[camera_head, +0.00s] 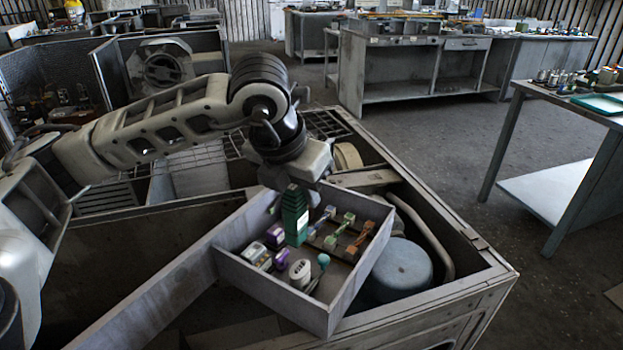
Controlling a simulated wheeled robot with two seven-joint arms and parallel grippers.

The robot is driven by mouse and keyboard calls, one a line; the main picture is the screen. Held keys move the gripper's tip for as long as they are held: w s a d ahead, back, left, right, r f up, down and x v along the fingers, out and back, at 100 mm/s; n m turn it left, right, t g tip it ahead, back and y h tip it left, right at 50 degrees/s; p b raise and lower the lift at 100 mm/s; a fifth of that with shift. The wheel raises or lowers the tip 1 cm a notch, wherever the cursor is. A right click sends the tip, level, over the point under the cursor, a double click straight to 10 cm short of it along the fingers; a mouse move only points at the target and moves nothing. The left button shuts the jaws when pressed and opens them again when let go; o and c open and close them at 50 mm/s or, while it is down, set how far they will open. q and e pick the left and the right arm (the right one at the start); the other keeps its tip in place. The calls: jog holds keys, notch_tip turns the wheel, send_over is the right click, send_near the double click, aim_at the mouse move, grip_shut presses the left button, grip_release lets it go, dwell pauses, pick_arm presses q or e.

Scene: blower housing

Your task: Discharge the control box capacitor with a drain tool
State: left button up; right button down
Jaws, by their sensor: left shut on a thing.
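An open grey box (272,287), which looks like the control box, sits at the front of the larger housing (482,272). Inside it are small parts: purple blocks (275,235), a white round part (300,272), a teal-tipped part (323,261) and a row of coloured pieces (345,222) on a brown strip. I cannot tell which part is the capacitor. My left gripper (296,187) points down over the box and is shut on a dark green tool (295,222), likely the drain tool. The tool is upright among the parts; its lower end and any contact are unclear. My right gripper is not in view.
A blue-grey rounded cylinder (402,268) and a curved pipe (431,232) lie in the housing right of the box. The housing's raised rim surrounds them. A side table (558,195) stands at the right, a workbench (410,70) behind. The floor between is clear.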

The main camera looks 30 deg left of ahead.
aim_at(302, 218)
pick_arm(q)
jog(key=shift+s+f+b, duration=0.25)
jog(key=shift+f+b, duration=0.15)
jog(key=shift+f, duration=0.3)
notch_tip(302, 218, down, 3)
jog(key=shift+r+b, duration=0.1)
jog(key=shift+b, duration=0.7)
jog(key=shift+f+b, duration=0.3)
jog(key=shift+f, duration=0.3)
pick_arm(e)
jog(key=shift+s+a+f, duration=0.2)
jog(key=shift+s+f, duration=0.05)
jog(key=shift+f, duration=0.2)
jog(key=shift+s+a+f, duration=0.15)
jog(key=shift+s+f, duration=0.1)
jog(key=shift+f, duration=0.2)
pick_arm(q)
jog(key=shift+w+f, duration=0.1)
jog(key=shift+w, duration=0.1)
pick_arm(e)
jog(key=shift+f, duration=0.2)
pick_arm(q)
jog(key=shift+w+f+b, duration=0.1)
jog(key=shift+w+b, duration=0.3)
jog(key=shift+b, duration=0.05)
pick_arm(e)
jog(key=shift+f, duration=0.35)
